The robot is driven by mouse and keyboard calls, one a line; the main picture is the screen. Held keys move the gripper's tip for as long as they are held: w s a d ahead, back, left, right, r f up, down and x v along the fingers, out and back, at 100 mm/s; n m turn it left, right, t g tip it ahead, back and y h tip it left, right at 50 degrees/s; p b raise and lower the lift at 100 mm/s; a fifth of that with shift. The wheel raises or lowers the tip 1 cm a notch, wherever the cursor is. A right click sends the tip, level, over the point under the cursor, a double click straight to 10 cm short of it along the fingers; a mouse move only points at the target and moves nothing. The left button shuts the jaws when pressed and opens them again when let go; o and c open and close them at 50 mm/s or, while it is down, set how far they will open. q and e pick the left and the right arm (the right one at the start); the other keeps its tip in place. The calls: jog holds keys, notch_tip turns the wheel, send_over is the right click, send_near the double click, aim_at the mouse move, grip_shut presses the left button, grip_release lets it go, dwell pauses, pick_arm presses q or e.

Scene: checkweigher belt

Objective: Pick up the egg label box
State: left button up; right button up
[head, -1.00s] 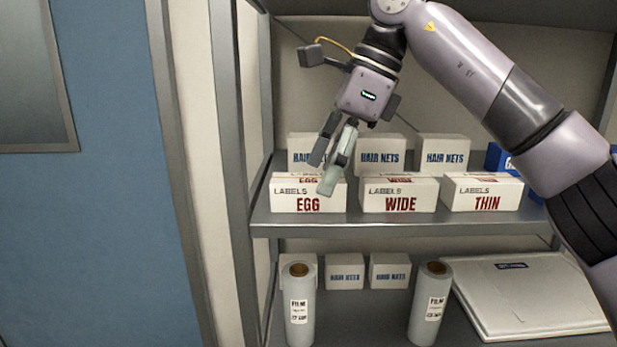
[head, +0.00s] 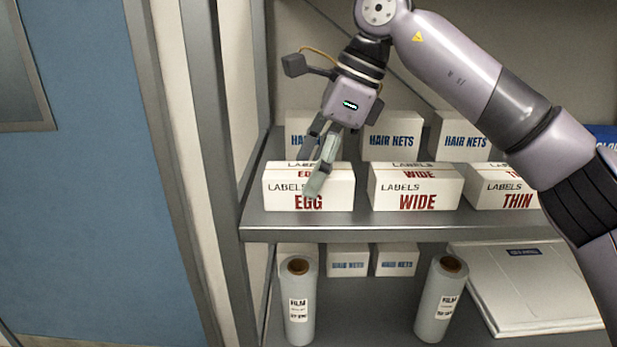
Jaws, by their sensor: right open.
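The egg label box (head: 335,188) is white with "LABELS" and red "EGG" lettering. It sits at the left end of the front row on the upper shelf. My right gripper (head: 312,168) is open, with its fingers pointing down at the box. One pale finger overlaps the box's front face in the picture and hides part of the lettering. I cannot tell whether it touches the box. Nothing is seen between the fingers. My left gripper is not in view.
The wide label box (head: 385,198) stands right of it with a small gap, then the thin label box (head: 484,199). Hair net boxes (head: 392,138) stand behind. A metal post (head: 228,150) bounds the shelf (head: 400,228) on the left. Film rolls (head: 299,325) stand below.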

jog(key=shift+x, duration=1.05)
jog(key=shift+w, duration=0.1)
jog(key=c, duration=1.5)
jog(key=shift+r, duration=0.1)
